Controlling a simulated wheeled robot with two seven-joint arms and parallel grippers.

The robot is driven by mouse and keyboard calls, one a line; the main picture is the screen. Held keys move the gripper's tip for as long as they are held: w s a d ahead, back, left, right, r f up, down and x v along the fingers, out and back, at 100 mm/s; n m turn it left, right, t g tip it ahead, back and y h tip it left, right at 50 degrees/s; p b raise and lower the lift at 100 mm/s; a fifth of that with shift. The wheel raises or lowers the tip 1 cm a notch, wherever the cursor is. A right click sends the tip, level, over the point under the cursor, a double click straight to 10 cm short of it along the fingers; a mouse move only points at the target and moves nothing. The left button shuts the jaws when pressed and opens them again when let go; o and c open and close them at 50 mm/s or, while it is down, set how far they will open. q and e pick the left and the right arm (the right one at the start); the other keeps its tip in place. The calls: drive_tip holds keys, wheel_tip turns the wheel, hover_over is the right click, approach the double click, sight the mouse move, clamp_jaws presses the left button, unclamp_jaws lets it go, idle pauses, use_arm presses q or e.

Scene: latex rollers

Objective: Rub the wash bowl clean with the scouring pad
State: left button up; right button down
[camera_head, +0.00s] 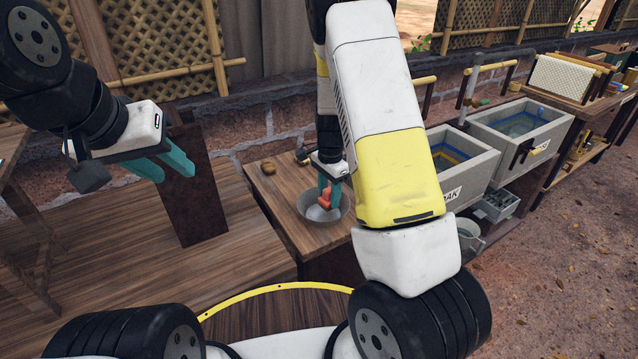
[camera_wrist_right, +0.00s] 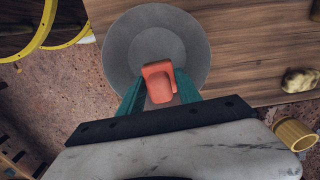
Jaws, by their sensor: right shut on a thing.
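The wash bowl (camera_head: 340,212) is a round grey metal basin standing on a wooden table near its front edge. It also shows from above in the right wrist view (camera_wrist_right: 190,40). My right gripper (camera_head: 327,190) is shut on an orange-red scouring pad (camera_head: 325,196) and holds it inside the bowl, near the middle. In the right wrist view the pad (camera_wrist_right: 158,80) sits between the teal fingers; whether it touches the bowl's floor I cannot tell. My left gripper (camera_head: 178,170) is open and empty, raised in the air to the left of the bowl.
Grey tanks (camera_head: 518,130) stand to the right. A yellow-rimmed wheel-like shape (camera_wrist_right: 52,20) shows at the wrist view's upper left.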

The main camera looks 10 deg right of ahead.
drive_tip(key=shift+r, duration=2.95)
drive_tip(key=shift+w+a, duration=0.1)
